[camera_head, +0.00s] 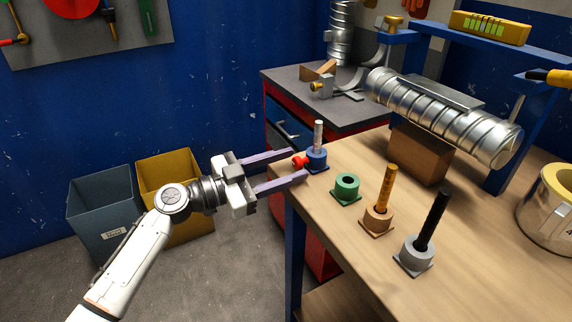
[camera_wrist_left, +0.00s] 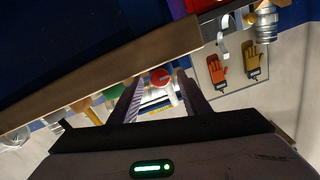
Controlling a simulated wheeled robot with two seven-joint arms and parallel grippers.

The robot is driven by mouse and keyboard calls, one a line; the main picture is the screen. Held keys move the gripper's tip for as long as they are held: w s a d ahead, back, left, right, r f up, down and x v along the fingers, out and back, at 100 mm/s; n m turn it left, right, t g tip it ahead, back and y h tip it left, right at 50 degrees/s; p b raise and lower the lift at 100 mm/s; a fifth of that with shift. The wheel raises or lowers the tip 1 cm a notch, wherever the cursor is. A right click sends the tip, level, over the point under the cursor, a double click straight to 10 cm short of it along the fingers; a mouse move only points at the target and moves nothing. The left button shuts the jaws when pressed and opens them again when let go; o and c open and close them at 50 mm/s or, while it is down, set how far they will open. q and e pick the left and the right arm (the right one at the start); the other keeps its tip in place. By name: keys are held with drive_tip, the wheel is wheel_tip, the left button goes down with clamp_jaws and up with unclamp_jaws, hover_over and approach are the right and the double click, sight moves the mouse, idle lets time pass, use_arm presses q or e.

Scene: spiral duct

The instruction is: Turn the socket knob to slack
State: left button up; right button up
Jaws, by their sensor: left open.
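The blue socket (camera_head: 317,161) stands at the table's left corner with a grey peg (camera_head: 318,134) upright in it. A red knob (camera_head: 299,162) sticks out from its left side. My left gripper (camera_head: 298,165) is open, its two purple fingers reaching from the left, and the red knob appears between the fingertips. In the left wrist view the red knob (camera_wrist_left: 160,77) also shows between the two fingers (camera_wrist_left: 160,92). Contact with the knob cannot be told. My right gripper is out of view.
On the wooden table (camera_head: 322,190) stand an empty green socket (camera_head: 346,189), a brown socket (camera_head: 377,219) with an orange peg, and a grey socket (camera_head: 415,255) with a black peg. A spiral duct (camera_head: 440,115) lies behind them. Two bins (camera_head: 103,211) stand on the floor.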

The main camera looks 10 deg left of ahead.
use_arm(q)
drive_tip(key=c, duration=1)
drive_tip(key=shift+c, duration=0.2)
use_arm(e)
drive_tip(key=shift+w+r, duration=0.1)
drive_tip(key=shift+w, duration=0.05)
use_arm(q)
drive_tip(key=shift+f, duration=0.1)
drive_tip(key=shift+n+b, duration=0.5)
drive_tip(key=shift+b, duration=0.15)
drive_tip(key=shift+f+n+b, duration=0.1)
drive_tip(key=shift+n+b, duration=0.75)
drive_tip(key=shift+n, duration=0.15)
drive_tip(key=shift+n+b, duration=0.5)
drive_tip(key=shift+n, duration=1.5)
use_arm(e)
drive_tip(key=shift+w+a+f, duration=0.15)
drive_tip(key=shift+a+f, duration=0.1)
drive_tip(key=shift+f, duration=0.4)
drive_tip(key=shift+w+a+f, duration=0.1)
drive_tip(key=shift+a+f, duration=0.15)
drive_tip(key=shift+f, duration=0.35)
